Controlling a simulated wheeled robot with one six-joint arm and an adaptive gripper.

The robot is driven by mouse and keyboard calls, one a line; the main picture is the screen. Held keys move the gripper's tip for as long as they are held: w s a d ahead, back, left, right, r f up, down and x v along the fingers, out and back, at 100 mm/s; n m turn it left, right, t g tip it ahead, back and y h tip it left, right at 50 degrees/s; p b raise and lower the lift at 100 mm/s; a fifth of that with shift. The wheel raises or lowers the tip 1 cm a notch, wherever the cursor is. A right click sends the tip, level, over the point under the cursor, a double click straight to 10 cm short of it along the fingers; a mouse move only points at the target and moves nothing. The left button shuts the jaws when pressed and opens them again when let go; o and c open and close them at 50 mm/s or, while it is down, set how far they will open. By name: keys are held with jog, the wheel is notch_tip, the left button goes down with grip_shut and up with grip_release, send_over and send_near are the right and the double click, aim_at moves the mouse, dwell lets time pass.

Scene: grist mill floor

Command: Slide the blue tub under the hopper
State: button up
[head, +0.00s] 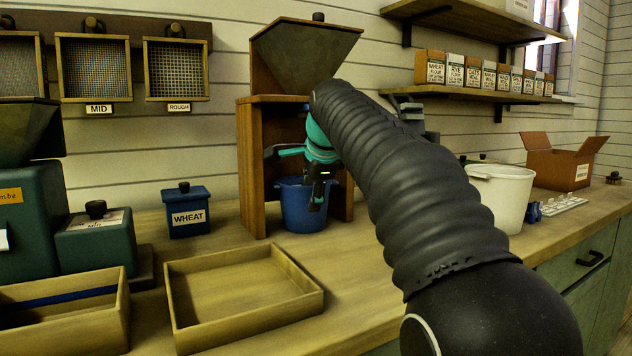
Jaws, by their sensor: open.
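The blue tub (290,205) stands on the bench at the front of the wooden hopper stand, between its two side boards as seen here. The grey hopper (300,58) sits on top of the stand (254,165). How deep the tub is under the hopper I cannot tell. My gripper (317,195) is open, pointing down in front of the tub's right half and hiding part of it. Whether its fingers touch the tub cannot be seen. My arm hides the right part of the stand.
A shallow wooden tray (245,330) lies at the front. A blue WHEAT tin (186,213) stands left of the hopper stand. Right of my arm are a white bucket (503,196) and an open cardboard box (560,165). Some bench is bare between tray and stand.

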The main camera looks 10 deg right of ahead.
jog(key=shift+x, duration=1.1)
grip_shut()
